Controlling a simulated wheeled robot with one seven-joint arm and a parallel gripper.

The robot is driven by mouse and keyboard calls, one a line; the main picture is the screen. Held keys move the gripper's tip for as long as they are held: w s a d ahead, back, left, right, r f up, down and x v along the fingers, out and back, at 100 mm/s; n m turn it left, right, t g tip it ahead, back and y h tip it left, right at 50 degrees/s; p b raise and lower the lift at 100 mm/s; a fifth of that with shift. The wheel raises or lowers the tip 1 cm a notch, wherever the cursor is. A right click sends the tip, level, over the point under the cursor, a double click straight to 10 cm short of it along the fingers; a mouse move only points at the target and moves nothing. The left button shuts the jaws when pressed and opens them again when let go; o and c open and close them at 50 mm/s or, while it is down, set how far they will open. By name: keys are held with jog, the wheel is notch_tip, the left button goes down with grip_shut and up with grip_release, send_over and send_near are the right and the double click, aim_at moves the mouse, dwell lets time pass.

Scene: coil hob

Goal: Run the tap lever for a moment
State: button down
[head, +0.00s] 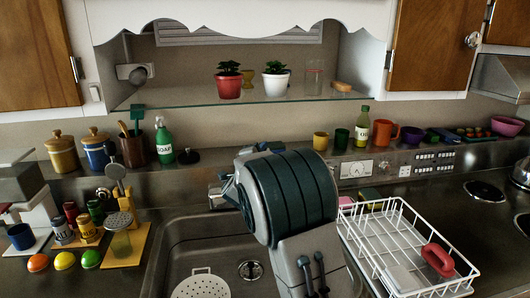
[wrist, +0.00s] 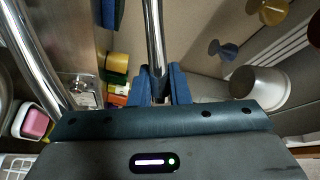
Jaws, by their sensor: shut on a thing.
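My gripper (wrist: 162,84) shows in the wrist view with its two blue fingers shut on a slim chrome bar, which looks like the tap lever (wrist: 153,40). The bar runs up from between the fingers to the top edge of the picture. A thicker chrome tube (wrist: 38,55), likely the tap spout, slants across the left of the wrist view, apart from the fingers. In the head view my arm covers the tap and my fingers. The sink (head: 190,245) lies below and to the left of my arm.
A white dish rack (head: 400,238) with a red item (head: 437,258) stands right of my arm. A green soap bottle (head: 163,140) and pots line the back left. A glass shelf with two potted plants hangs above. Bottles and cups stand along the back ledge.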

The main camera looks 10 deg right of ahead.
jog(key=shift+w+a+r+n+y+p, duration=0.15)
jog(key=shift+r+n+p, duration=0.25)
jog(key=shift+n+p, duration=0.1)
jog(key=shift+w+a+r+n+y+p, duration=0.15)
jog(key=shift+r+n+p, duration=0.25)
jog(key=shift+n+p, duration=0.1)
jog(key=shift+g, duration=0.3)
jog(key=c, duration=1.4)
grip_release()
jog(key=b+v, duration=0.3)
jog(key=v, duration=1.1)
jog(key=shift+d, duration=0.1)
